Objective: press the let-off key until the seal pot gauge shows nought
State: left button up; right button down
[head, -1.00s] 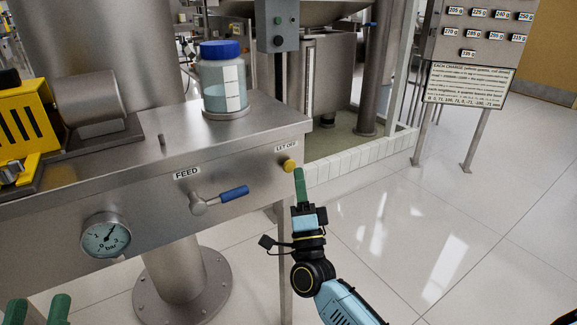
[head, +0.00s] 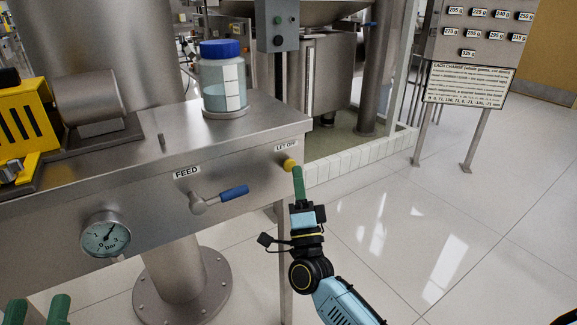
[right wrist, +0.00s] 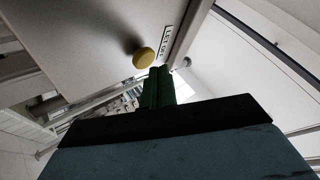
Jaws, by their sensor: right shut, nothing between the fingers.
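The let-off key (head: 290,165) is a yellow round knob under a "LET OFF" label on the steel cabinet's front. It also shows in the right wrist view (right wrist: 144,58). My right gripper (head: 297,170) is shut and empty, its green fingertips just beside the key; I cannot tell whether they touch it. The fingers also show in the right wrist view (right wrist: 159,72). The round bar gauge (head: 106,235) is on the cabinet front at lower left. Its needle points up and right, off the nought; the exact reading is too small. My left gripper (head: 38,309) is open at the bottom left corner.
A blue-handled feed valve (head: 233,193) sticks out between gauge and key. A blue-lidded jar (head: 222,85) with liquid stands on the cabinet top (head: 190,137). A yellow guard (head: 24,115) stands at left. The floor (head: 420,220) to the right is clear.

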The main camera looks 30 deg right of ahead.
jog(key=shift+w+a+y+b, duration=0.1)
jog(key=shift+w+y+b, duration=0.2)
jog(key=shift+w, duration=0.5)
dwell(1.1)
jog(key=shift+s, duration=0.15)
jog(key=shift+s+p, duration=0.65)
jog(key=shift+s, duration=0.3)
jog(key=s+p, duration=0.2)
jog(key=s, duration=0.4)
jog(key=shift+d+p, duration=0.3)
